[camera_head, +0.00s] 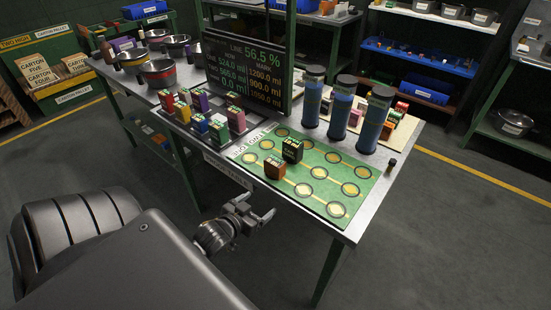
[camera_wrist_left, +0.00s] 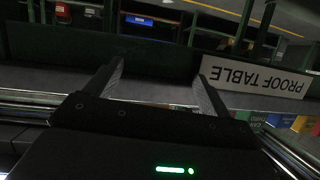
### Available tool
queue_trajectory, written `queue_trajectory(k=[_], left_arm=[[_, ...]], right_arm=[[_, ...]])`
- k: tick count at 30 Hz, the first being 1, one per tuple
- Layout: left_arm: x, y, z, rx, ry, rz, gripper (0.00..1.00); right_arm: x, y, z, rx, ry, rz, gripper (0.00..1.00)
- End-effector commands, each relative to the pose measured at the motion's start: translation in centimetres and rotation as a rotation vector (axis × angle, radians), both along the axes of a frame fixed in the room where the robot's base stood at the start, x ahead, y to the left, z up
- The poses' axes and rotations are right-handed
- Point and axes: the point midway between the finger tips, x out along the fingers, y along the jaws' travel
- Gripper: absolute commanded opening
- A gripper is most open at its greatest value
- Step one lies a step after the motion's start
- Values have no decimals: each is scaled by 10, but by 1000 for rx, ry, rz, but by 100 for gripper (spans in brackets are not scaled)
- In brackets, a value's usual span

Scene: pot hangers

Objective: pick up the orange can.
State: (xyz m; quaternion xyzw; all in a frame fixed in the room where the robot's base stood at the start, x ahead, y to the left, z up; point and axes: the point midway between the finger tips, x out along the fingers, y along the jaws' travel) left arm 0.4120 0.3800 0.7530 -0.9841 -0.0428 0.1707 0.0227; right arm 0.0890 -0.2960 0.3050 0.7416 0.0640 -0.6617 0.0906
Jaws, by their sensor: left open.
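An orange can (camera_head: 274,171), squarish with dark lettering on top, stands on the green mat (camera_head: 345,172) with yellow circles. A black can (camera_head: 292,152) stands just behind it. My left gripper (camera_head: 257,207) is open and empty in front of the table's near edge, apart from the orange can. The wrist view shows its two fingers (camera_wrist_left: 160,78) spread with nothing between them. The orange can cannot be made out in the wrist view. My right gripper is not in view.
The metal table (camera_head: 372,201) carries a rack of coloured cans (camera_head: 205,122), a dark display board (camera_head: 245,70), several blue cylinders (camera_head: 341,108) and bowls (camera_head: 158,72). A PROOF TABLE sign (camera_wrist_left: 256,77) shows in the wrist view. The mat's right part holds no cans.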

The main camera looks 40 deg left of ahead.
Motion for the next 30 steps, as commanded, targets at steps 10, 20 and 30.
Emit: queue_trajectory(k=[10,20,30], left_arm=[[12,3,105,-41,-336,-65,82],[43,4,109,-42,-348,-66,82],[69,5,107,-42,-344,-66,82]], right_arm=[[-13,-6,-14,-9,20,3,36],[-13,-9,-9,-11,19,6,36],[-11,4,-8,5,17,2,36]])
